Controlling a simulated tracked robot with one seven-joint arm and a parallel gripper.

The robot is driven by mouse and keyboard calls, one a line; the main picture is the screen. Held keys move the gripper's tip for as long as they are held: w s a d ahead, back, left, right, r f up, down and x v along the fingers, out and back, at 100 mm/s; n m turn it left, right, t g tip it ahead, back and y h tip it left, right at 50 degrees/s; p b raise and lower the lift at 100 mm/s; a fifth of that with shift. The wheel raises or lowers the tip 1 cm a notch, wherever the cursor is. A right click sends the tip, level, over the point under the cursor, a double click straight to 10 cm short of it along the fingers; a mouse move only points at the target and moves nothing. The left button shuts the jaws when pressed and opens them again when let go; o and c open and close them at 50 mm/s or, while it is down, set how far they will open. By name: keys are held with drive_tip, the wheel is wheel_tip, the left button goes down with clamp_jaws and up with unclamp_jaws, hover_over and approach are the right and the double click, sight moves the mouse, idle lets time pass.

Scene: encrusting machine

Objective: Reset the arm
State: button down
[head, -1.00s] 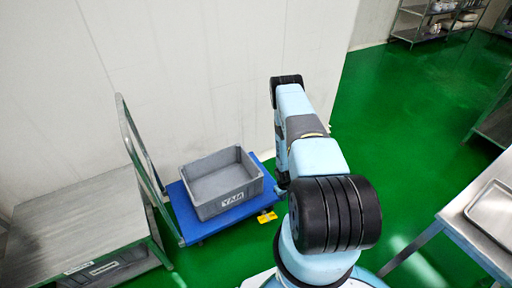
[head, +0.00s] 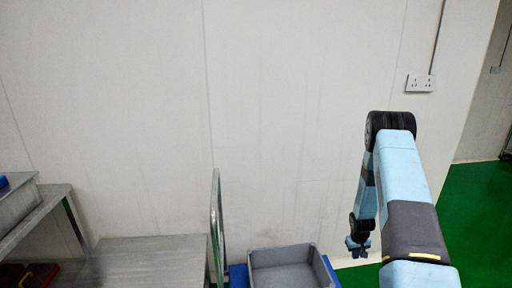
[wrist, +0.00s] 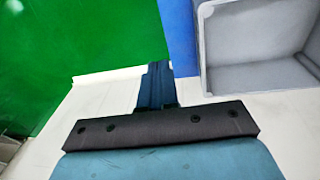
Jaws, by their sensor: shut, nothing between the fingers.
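My arm rises at the right of the head view, bends at a black joint and hangs down in front of the white wall. My gripper (head: 357,248) is at its lower end, small in the head view, to the right of the grey crate and above its level in the picture. In the wrist view my gripper (wrist: 157,68) shows as dark blue fingers close together, shut and empty. The grey crate (head: 283,254) stands on the blue trolley (head: 238,274). The crate (wrist: 262,80) also shows at the upper right of the wrist view and looks empty inside.
A metal table (head: 150,262) stands at the lower left, left of the trolley's upright handle (head: 217,225). A wall socket (head: 420,83) is above my arm. Green floor (head: 474,215) is open at the right. A shelf (head: 30,222) is at the left edge.

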drive_tip(key=w+a+r+t, duration=0.1)
drive_tip(key=a+r, duration=0.1)
drive_tip(key=r, duration=1)
drive_tip(key=a+r, duration=0.2)
drive_tip(key=r, duration=0.9)
drive_tip(key=s+a+r+t, duration=0.1)
drive_tip(key=s+a+r, duration=0.2)
drive_tip(key=r, duration=0.6)
drive_tip(key=s+a+r, duration=0.3)
drive_tip(key=r, duration=0.6)
drive_tip(key=s+a+r+m+t, duration=0.1)
drive_tip(key=s+a+r, duration=0.2)
drive_tip(key=s+r, duration=0.4)
drive_tip(key=s+a+r, duration=0.3)
drive_tip(key=s+r, duration=0.4)
drive_tip(key=s+a+r, duration=0.2)
drive_tip(key=s, duration=0.6)
drive_tip(key=s+a+r+t+y, duration=0.1)
drive_tip(key=s+a+r, duration=0.1)
drive_tip(key=s, duration=0.7)
drive_tip(key=shift+s+a+r, duration=0.25)
drive_tip(key=shift+s+r, duration=0.05)
drive_tip(key=shift+r, duration=0.1)
